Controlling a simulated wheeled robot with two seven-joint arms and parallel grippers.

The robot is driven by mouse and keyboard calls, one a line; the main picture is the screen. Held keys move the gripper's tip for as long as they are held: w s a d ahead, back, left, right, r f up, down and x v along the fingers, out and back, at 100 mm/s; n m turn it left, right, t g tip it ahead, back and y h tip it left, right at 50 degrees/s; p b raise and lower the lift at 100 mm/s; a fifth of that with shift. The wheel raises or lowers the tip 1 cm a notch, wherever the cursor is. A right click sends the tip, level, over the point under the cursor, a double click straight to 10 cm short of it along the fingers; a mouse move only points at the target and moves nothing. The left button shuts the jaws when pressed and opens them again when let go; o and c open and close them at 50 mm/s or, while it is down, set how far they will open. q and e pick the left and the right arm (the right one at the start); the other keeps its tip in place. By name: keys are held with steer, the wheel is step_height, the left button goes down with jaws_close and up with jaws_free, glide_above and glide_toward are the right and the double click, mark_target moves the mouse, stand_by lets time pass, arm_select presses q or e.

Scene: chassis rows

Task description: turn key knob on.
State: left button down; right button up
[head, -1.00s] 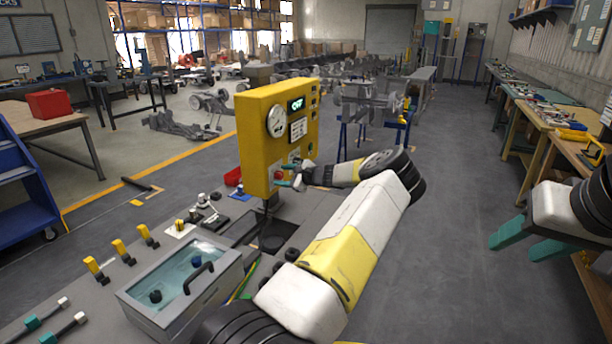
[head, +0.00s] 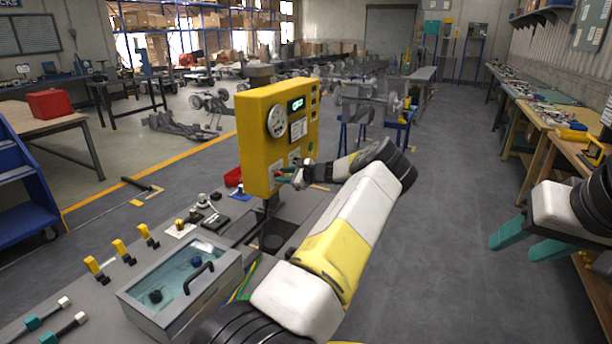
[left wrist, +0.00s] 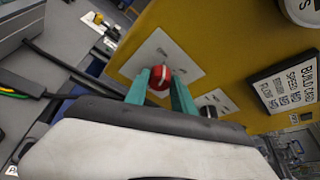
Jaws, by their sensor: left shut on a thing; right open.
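The yellow panel box (head: 255,150) stands on the bench with a dial, a small green-lit display (head: 297,104) and knobs on white plates. In the left wrist view, a red knob (left wrist: 160,78) with a pale stripe sits on a white plate. My left gripper (left wrist: 161,85) has its teal fingers on either side of this knob and is shut on it. In the head view the left gripper (head: 286,175) is at the lower front of the panel, partly hiding the knob. My right gripper (head: 528,245) is open and empty at the right.
A dark knob (left wrist: 208,111) on another white plate is close beside the left fingers. A clear-lidded box (head: 185,285) and several yellow-tipped levers (head: 121,250) are on the bench. A workbench (head: 545,120) runs along the right; the floor between is clear.

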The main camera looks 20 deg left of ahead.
arm_select(q)
steer(key=m+g, duration=0.1)
steer(key=m, duration=0.1)
steer(key=m+g, duration=0.1)
steer(key=shift+w+r+m+g, duration=0.1)
steer(key=shift+w+m+g, duration=0.15)
steer(key=shift+m+g, duration=0.05)
steer(key=m+g, duration=0.2)
steer(key=m, duration=0.1)
steer(key=shift+w, duration=0.25)
steer(key=shift+m, duration=0.3)
stand_by(0.3)
steer(key=c, duration=1.1)
jaws_free()
steer(key=shift+o, duration=0.2)
steer(key=shift+d, duration=0.15)
steer(key=v, duration=0.7)
steer(key=shift+d, duration=0.25)
steer(key=shift+w, duration=0.1)
